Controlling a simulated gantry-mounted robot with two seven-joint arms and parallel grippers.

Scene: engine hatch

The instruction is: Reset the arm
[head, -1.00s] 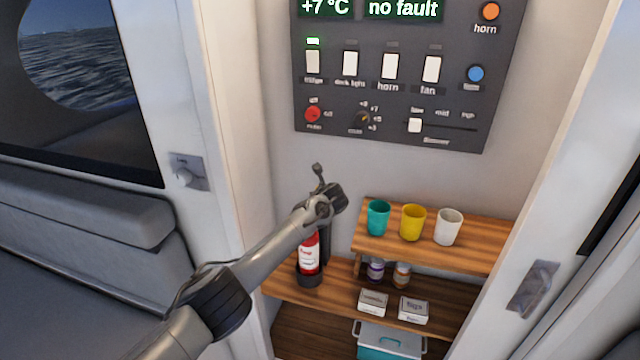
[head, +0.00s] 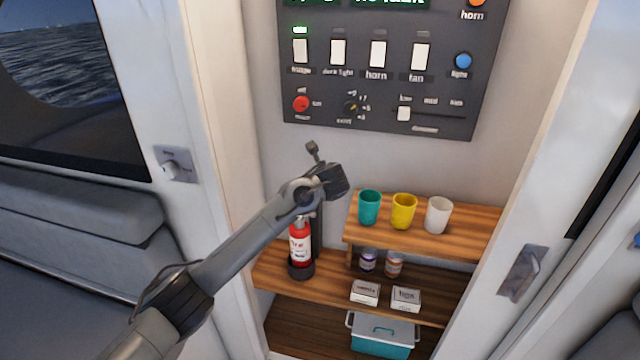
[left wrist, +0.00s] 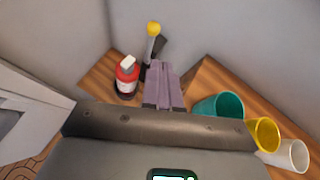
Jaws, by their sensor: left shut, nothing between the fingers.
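My left arm (head: 235,245) reaches in from the left in the head view. Its wrist end (head: 325,182) is in front of the niche wall, above the fire extinguisher and left of the cups. In the left wrist view my left gripper (left wrist: 163,72) has its fingers together, with nothing between them. The red fire extinguisher (head: 300,242) stands left of the fingers; it also shows in the left wrist view (left wrist: 127,75). A yellow ball on a dark stem (left wrist: 154,28) is beyond the fingertips; contact cannot be told. My right gripper is not in view.
Teal (head: 369,208), yellow (head: 403,211) and white (head: 438,215) cups stand on the upper wooden shelf (head: 470,235). Jars and small boxes sit below. A switch panel (head: 380,90) is above. White door frames (head: 530,170) bound the niche.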

